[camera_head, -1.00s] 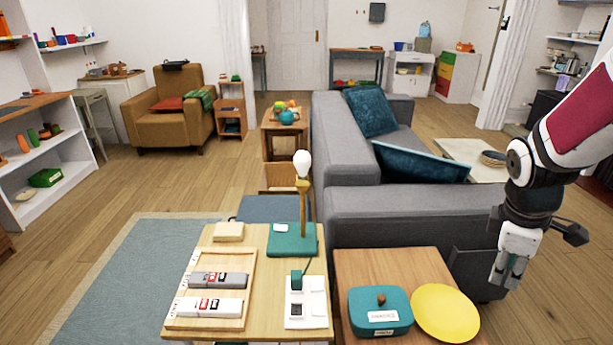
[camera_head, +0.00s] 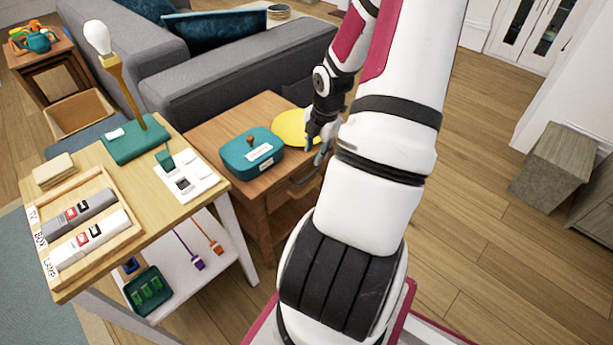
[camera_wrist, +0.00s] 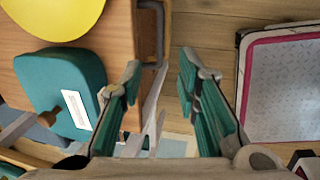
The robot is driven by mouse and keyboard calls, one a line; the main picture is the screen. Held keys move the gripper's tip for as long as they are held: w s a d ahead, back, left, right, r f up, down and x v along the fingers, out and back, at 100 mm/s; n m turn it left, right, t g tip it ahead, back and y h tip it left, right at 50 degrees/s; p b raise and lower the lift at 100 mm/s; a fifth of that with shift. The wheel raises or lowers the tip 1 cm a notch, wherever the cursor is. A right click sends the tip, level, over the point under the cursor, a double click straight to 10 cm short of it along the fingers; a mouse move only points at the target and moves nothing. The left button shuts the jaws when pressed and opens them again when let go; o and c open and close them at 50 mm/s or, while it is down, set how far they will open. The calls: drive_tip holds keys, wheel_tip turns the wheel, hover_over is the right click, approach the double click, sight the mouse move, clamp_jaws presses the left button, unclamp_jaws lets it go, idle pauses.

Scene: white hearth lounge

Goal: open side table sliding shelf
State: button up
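The wooden side table (camera_head: 210,131) stands beside the grey sofa, with a teal lidded box (camera_head: 252,153) and a yellow plate (camera_head: 298,127) on top. A dark bar handle (camera_head: 306,174) sits on its front; in the wrist view the handle (camera_wrist: 158,35) runs along the table's edge. My gripper (camera_head: 320,158) is at this front side, near the handle, partly hidden by my arm. In the wrist view my gripper (camera_wrist: 160,64) is open, its teal-padded fingers apart, with the handle ahead of the fingertips and not between them. The shelf's lower part is hidden.
A second table (camera_head: 95,160) at left holds remotes in a tray, a lamp (camera_head: 97,37) and a white switch panel. Its lower shelf (camera_head: 185,270) carries small items. Open wooden floor (camera_head: 480,200) lies to the right, with a grey-brown block (camera_head: 550,165) beyond.

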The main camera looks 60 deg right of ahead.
sight(310, 175)
drive_tip(key=f+b, duration=0.1)
drive_tip(key=f, duration=0.2)
drive_tip(key=w+f+b, duration=0.1)
drive_tip(key=f+b, duration=0.1)
drive_tip(key=f, duration=0.2)
drive_tip(key=w+f+b, duration=0.1)
drive_tip(key=f+b, duration=0.1)
drive_tip(key=f, duration=0.1)
drive_tip(key=shift+d+f, duration=0.3)
drive_tip(key=shift+f, duration=0.05)
clamp_jaws()
